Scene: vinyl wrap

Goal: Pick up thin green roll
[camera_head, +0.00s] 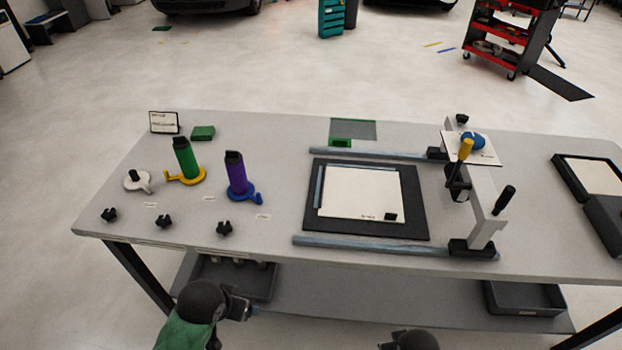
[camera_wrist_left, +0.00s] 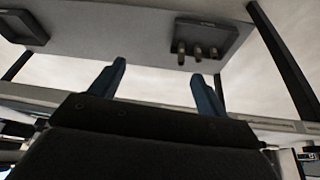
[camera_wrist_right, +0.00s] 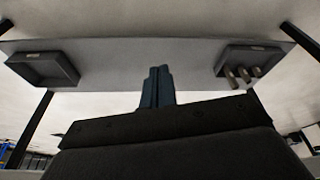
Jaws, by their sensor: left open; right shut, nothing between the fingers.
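The green roll (camera_head: 184,157) stands upright on a yellow holder (camera_head: 186,178) at the left of the table. A purple roll (camera_head: 236,175) stands on a blue holder (camera_head: 245,197) just right of it. My left gripper (camera_head: 254,311) is in front of the table's front edge and below its top, well away from the rolls. In the left wrist view its two fingers (camera_wrist_left: 162,88) are apart with nothing between them. My right gripper shows in the right wrist view (camera_wrist_right: 159,85) with its fingers together and empty. In the head view only a dark part of my right arm shows at the bottom edge.
A white holder (camera_head: 137,181) without a roll is left of the green roll. Black knobs (camera_head: 224,228) line the front edge. A black mat with a white sheet (camera_head: 362,193) lies mid-table between blue rails. A clamp frame (camera_head: 482,213) stands right. Trays (camera_head: 523,298) sit on the lower shelf.

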